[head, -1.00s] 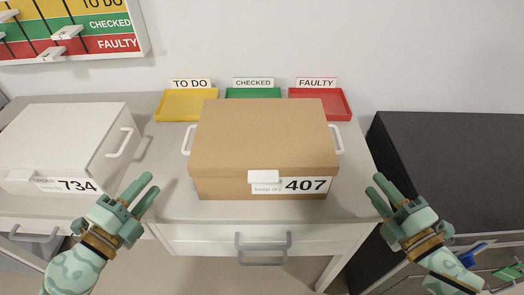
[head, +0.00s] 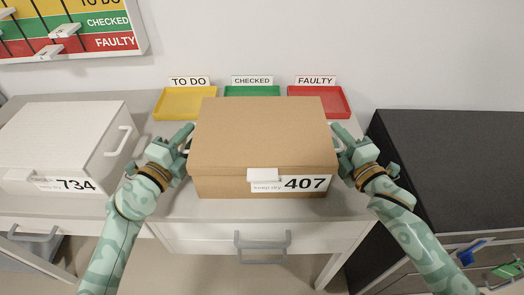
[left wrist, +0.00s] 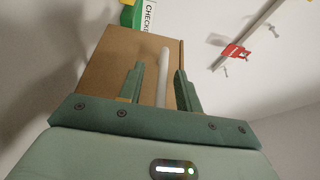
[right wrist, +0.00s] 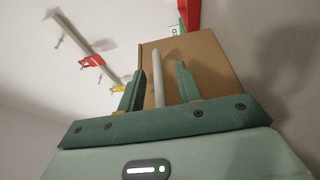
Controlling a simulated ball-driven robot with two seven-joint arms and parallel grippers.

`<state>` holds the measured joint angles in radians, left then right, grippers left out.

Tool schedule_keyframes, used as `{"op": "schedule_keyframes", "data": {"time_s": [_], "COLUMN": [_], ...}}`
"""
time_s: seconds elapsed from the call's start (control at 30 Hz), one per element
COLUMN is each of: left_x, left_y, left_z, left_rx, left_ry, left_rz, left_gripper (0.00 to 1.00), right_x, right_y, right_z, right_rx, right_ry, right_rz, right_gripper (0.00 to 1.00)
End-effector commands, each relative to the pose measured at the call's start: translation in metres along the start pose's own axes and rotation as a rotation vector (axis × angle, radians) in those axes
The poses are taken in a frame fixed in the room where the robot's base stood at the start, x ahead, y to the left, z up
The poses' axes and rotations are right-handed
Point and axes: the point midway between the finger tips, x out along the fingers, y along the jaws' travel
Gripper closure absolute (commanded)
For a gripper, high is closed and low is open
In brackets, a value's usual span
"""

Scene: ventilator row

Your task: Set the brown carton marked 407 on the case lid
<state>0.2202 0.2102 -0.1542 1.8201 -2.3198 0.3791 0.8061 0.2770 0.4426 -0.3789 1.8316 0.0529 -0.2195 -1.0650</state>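The brown carton marked 407 (head: 262,125) stands upright on the grey counter, with a white handle on each side. My left gripper (head: 184,137) is at its left side; in the left wrist view its two open fingers (left wrist: 160,85) stand either side of the white handle (left wrist: 163,65), with gaps. My right gripper (head: 341,143) is at the right side; in the right wrist view its open fingers (right wrist: 160,90) straddle the other handle (right wrist: 157,70), also with gaps. A dark flat top (head: 455,155) lies to the right; I cannot tell whether it is the case lid.
A white carton marked 734 (head: 60,140) stands at the left. Yellow (head: 185,103), green (head: 252,91) and red (head: 320,102) trays sit behind the brown carton. The counter (head: 170,205) has a drawer with a grey handle (head: 262,246). The dark top is bare.

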Motion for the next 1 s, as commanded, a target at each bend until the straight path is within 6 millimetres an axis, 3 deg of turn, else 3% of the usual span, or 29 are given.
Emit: {"op": "schedule_keyframes", "data": {"time_s": [0.43, 0.57, 1.0], "left_x": [0.0087, 0.0086, 0.0081], "left_y": [-0.0002, -0.0002, -0.0072], "left_z": [-0.0002, -0.0001, 0.0], "left_rx": [0.0, 0.0, 0.002], "left_ry": [0.0, 0.0, 0.0], "left_rz": [0.0, 0.0, -0.005], "left_gripper": [0.65, 1.0, 1.0], "right_x": [0.0088, 0.0087, 0.0082], "right_y": [0.0, 0.0001, 0.007], "right_z": [-0.0003, -0.0003, -0.0001], "right_rx": [-0.001, -0.001, -0.003], "right_ry": [0.0, 0.0, 0.0], "right_rz": [0.0, 0.0, 0.004], "right_gripper": [0.65, 1.0, 1.0]}}
